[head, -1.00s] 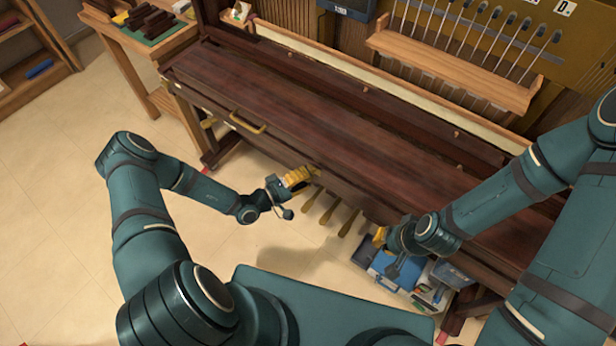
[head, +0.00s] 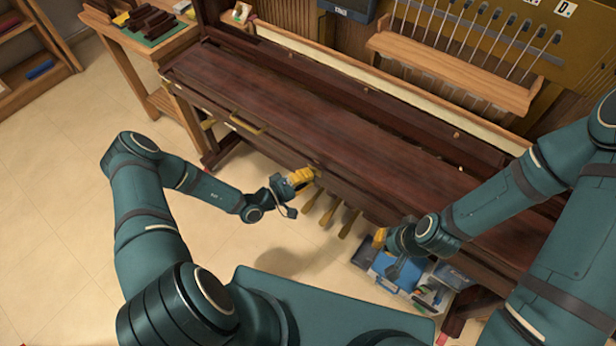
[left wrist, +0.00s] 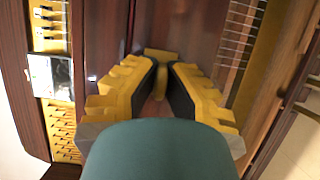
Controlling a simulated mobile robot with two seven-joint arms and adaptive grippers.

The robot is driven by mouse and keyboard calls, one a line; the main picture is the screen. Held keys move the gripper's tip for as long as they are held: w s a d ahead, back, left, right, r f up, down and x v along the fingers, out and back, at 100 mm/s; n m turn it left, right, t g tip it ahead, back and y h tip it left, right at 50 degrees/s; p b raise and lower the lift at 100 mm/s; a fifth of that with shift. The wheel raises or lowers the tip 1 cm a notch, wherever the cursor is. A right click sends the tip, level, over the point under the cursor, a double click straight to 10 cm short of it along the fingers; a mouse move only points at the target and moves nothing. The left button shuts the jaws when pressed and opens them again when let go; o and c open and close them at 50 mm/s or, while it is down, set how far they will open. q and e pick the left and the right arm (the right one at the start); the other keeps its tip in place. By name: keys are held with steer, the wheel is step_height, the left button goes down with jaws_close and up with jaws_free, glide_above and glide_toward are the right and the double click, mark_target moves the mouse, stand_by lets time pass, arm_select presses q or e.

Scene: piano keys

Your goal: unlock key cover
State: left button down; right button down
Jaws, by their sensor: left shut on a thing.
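The dark red-brown key cover (head: 330,125) lies closed across the piano front. My left gripper (head: 311,173) is at the middle of its front edge. In the left wrist view, my left gripper's fingers (left wrist: 160,80) are shut on a small brass key (left wrist: 160,57) at the cover's front. The lock itself is hidden behind the key and fingers. My right gripper (head: 379,238) hangs in front of the piano to the right, apart from the cover. Its fingers are too small and hidden to judge.
A brass handle (head: 248,125) is on the cover's left front. Brass pedals (head: 330,213) stand below my left gripper. A blue toolbox (head: 392,268) sits on the floor below my right gripper. A wooden side table (head: 150,45) stands at the left end. The floor at left is clear.

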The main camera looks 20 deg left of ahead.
arm_select(q)
steer(key=shift+n, duration=0.3)
steer(key=n+t, duration=0.1)
steer(key=n, duration=0.2)
steer(key=shift+n+h, duration=0.4)
steer(key=n+t, duration=0.1)
steer(key=n, duration=0.1)
steer(key=n+t, duration=0.1)
steer(key=n, duration=0.2)
steer(key=shift+t+b, duration=0.35)
steer(key=shift+t, duration=0.05)
steer(key=n+t+y, duration=0.1)
steer(key=n, duration=0.2)
steer(key=n+t+y, duration=0.1)
steer(key=n, duration=0.2)
steer(key=n+t+y, duration=0.1)
steer(key=n, duration=0.2)
steer(key=n+y, duration=0.1)
steer(key=n, duration=0.2)
steer(key=shift+n+t+y, duration=0.3)
steer(key=shift+t+y, duration=0.1)
steer(key=shift+n, duration=0.4)
steer(key=c, duration=1.1)
jaws_free()
steer(key=shift+o, duration=0.2)
